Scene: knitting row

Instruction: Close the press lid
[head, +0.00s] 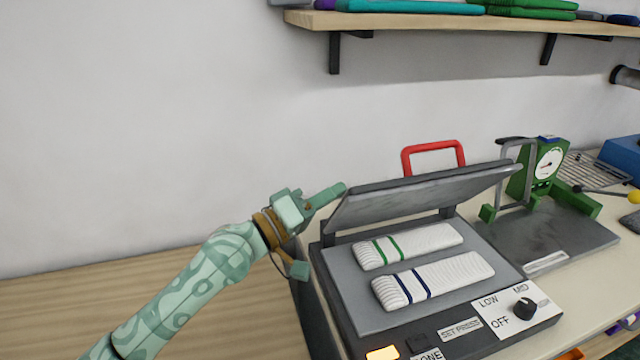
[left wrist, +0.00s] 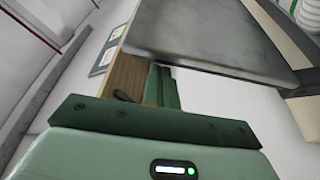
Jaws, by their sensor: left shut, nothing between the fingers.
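The press (head: 350,320) stands open at the middle of the bench. Its dark grey lid (head: 425,192) is raised and tilted over the back of the bed, with a red handle (head: 433,146) behind its top edge. Two white ribbed knit pieces, one green-striped (head: 420,243) and one blue-striped (head: 445,277), lie side by side on the bed. My left gripper (head: 330,196) is shut and empty at the lid's left edge; contact is unclear. In the left wrist view the fingers (left wrist: 162,85) show below a grey slab that looks like the lid (left wrist: 215,38). My right gripper is out of view.
A green frame with a dial gauge (head: 549,163) stands right of the press on a dark plate. A shelf (head: 450,22) with coloured items hangs above. Bare wood lies left.

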